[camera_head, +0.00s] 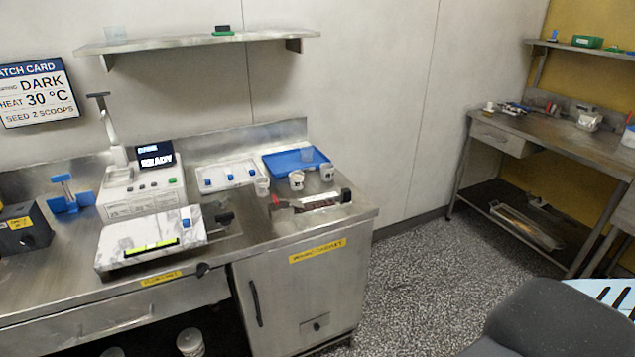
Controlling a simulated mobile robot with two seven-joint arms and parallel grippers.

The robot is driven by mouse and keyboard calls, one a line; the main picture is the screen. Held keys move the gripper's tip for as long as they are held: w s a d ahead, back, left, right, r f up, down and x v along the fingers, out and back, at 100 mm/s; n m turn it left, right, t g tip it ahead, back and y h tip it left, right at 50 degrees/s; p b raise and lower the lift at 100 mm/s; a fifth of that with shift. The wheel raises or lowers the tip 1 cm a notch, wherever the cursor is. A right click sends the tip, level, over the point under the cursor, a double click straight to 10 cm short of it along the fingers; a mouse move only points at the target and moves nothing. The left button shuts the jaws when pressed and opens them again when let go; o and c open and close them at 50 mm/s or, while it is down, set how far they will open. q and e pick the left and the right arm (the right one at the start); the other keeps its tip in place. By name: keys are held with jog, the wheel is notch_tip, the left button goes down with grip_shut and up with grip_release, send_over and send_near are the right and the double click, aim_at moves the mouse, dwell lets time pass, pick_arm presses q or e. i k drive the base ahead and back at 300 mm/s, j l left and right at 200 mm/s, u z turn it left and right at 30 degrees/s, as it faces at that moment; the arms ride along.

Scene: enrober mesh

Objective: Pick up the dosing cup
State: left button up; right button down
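Several small cups stand at the right of the steel counter; I cannot tell which one is the dosing cup. One whitish cup (262,187) is beside the white panel. Another cup (296,180) with a dark mark is in front of the blue tray (277,165), and a third cup (327,172) is near the tray's right corner. A translucent cup (307,156) shows at the blue tray.
A white machine (138,190) with a display and a marble-topped unit (150,240) fill the middle of the counter (345,215). A tool with red and black ends (312,202) lies in front of the cups. Speckled floor (430,270) is open to the right.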

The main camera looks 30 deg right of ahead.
aim_at(327, 169)
jog(key=k+l+z, duration=0.1)
jog(key=l, duration=0.75)
jog(key=l+z, duration=0.1)
jog(key=l, duration=0.8)
